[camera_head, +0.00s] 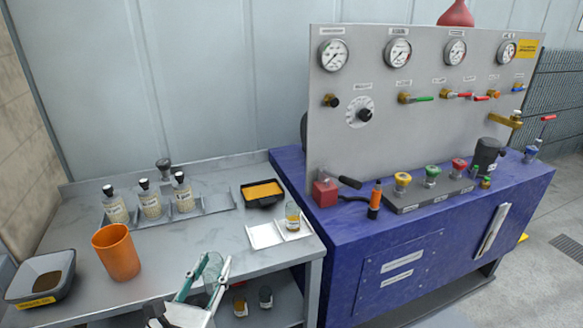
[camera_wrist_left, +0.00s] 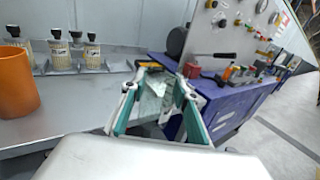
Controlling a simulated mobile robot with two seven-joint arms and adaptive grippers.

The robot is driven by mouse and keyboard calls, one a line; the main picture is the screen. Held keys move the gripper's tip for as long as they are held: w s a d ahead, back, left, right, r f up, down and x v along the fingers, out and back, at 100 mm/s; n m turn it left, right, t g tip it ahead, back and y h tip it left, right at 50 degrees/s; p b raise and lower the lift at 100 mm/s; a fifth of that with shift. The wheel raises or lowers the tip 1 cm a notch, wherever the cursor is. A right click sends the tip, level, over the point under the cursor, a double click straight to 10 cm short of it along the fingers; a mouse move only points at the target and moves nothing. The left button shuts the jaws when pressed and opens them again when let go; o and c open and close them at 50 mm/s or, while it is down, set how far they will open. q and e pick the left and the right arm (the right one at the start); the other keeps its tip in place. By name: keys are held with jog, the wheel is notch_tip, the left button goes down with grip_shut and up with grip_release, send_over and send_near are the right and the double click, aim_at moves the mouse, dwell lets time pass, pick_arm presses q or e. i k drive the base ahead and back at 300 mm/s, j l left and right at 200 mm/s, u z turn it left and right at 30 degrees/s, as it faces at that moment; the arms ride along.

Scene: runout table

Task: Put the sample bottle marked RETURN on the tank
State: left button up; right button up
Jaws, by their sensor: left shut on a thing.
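My left gripper (camera_head: 207,272) is shut on a clear, greenish glass vessel (camera_head: 213,266), held in front of the grey table's front edge. In the left wrist view the vessel (camera_wrist_left: 152,100) is between the two fingers; no label is readable on it. A small bottle with amber liquid (camera_head: 293,217) stands in a white tray (camera_head: 265,235) at the table's right. The blue unit (camera_head: 400,260), possibly the tank, stands at the right. My right gripper is not in view.
An orange cup (camera_head: 117,252) and a grey bin (camera_head: 42,277) stand at the left. A black tray with an orange inside (camera_head: 262,191) lies near the blue unit. Two small jars (camera_head: 265,297) are on the shelf below. The gauge panel (camera_head: 420,110) rises behind the valves.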

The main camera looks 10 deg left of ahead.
aim_at(500, 166)
jog(key=i+l+z, duration=0.45)
jog(key=l, duration=0.15)
jog(key=i+l+z, duration=0.9)
jog(key=i+z, duration=0.45)
jog(key=i+u, duration=0.15)
jog(key=i, duration=0.25)
jog(key=i+l+u, duration=0.15)
jog(key=i, duration=0.25)
jog(key=i+l+u, duration=0.15)
jog(key=i, duration=0.25)
jog(key=i+l+u, duration=0.15)
jog(key=i+u, duration=0.25)
jog(key=i+l+u, duration=0.15)
jog(key=u, duration=0.3)
jog(key=i+l+u, duration=0.2)
jog(key=l+u, duration=0.2)
jog(key=i+l+u, duration=0.15)
jog(key=l+u, duration=0.25)
jog(key=i+l+u, duration=0.15)
jog(key=l+u, duration=0.25)
jog(key=l, duration=0.2)
jog(key=l+u, duration=0.4)
jog(key=l, duration=0.2)
jog(key=i+l, duration=0.05)
